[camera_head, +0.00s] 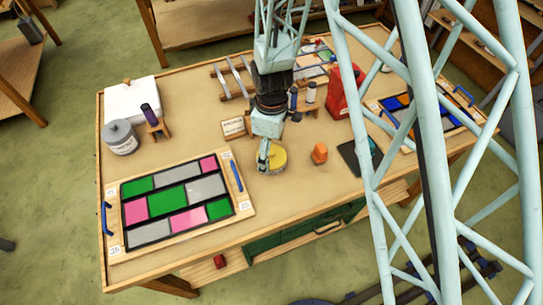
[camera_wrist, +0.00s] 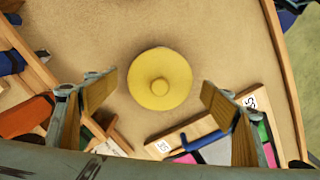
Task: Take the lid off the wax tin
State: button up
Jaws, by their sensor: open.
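The wax tin, seen from above in the wrist view (camera_wrist: 180,68), is a round yellow disc with a small round knob (camera_wrist: 160,87) at its centre. In the head view the yellow tin (camera_head: 279,158) stands on the workbench, its left side partly hidden by my gripper (camera_head: 263,165). My gripper in the wrist view (camera_wrist: 158,80) is open and empty, one finger on each side of the tin with clear gaps. It appears to be above the tin; the exact height is hard to tell. The lid appears to be on, and the seam cannot be made out.
A leaded panel of green, pink and grey pieces (camera_head: 188,190) lies front left. A grey canister (camera_head: 121,138) and white box (camera_head: 131,102) stand at left.

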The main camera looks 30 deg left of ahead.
aim_at(272, 151)
jog(key=shift+c, duration=0.6)
jog(key=c, duration=0.9)
jog(key=shift+c, duration=0.6)
jog(key=shift+d, duration=0.1)
jog(key=shift+r, duration=0.2)
jog(key=shift+c, duration=1.4)
jog(key=shift+r, duration=0.2)
grip_shut()
jog(key=shift+r, duration=1.3)
jog(key=s+d+r+b, duration=0.1)
jog(key=s+d+b, duration=0.1)
jog(key=s+d, duration=0.8)
jog(key=shift+s+d+r, duration=0.15)
jog(key=shift+s+r, duration=0.2)
jog(key=shift+s, duration=0.65)
